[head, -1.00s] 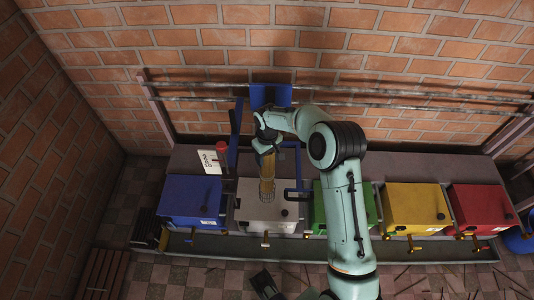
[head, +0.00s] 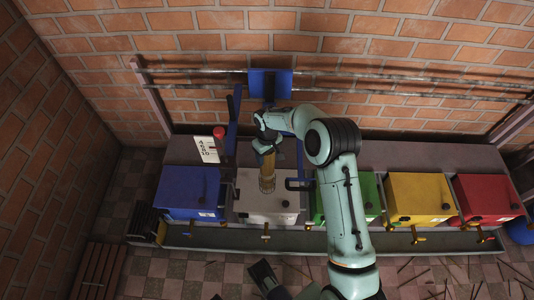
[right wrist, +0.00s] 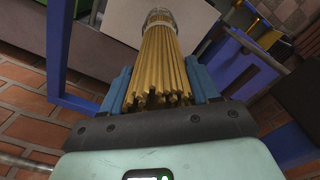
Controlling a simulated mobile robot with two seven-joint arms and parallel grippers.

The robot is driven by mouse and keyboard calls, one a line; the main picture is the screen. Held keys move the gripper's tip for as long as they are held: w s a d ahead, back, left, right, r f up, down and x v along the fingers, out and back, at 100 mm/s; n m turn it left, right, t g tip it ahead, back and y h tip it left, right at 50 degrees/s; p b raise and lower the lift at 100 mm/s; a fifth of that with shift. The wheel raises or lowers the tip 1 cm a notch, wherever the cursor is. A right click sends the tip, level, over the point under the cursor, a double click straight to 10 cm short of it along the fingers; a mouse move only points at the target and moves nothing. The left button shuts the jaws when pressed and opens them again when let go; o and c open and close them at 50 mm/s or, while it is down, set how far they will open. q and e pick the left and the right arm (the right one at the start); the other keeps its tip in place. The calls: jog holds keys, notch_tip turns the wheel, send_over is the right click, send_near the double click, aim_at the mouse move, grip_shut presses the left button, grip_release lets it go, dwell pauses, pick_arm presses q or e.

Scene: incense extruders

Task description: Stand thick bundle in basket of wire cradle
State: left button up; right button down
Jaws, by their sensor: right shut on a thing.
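My right gripper (head: 266,147) is shut on the thick bundle (head: 267,170), a tight bunch of yellow-brown sticks. The bundle hangs nearly upright over the white box. In the right wrist view the bundle (right wrist: 160,62) runs away from me between the blue fingers, its near stick ends uneven. A small wire basket (right wrist: 160,14) shows at its far end, and the wires appear to surround that end. How deep the bundle sits in it, and whether it touches the bottom, I cannot tell. The rest of the wire cradle is hard to make out.
The white box (head: 262,205) stands between a blue box (head: 188,190) and a green box, with yellow (head: 420,195) and red (head: 485,195) ones further right. Blue posts and a card (head: 207,149) stand behind. Metal rails run along the brick wall.

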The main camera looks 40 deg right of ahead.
jog(key=shift+c, duration=0.9)
grip_release()
notch_tip(320, 180, up, 13)
jog(key=shift+r+p, duration=0.2)
jog(key=shift+p, duration=0.9)
pick_arm(q)
jog(key=shift+s+d+r+g, duration=0.15)
jog(key=shift+s+r, duration=0.3)
jog(key=shift+r, duration=0.1)
jog(key=shift+s+d+r+g, duration=0.1)
jog(key=shift+s+r+g, duration=0.05)
jog(key=shift+s+r, duration=0.35)
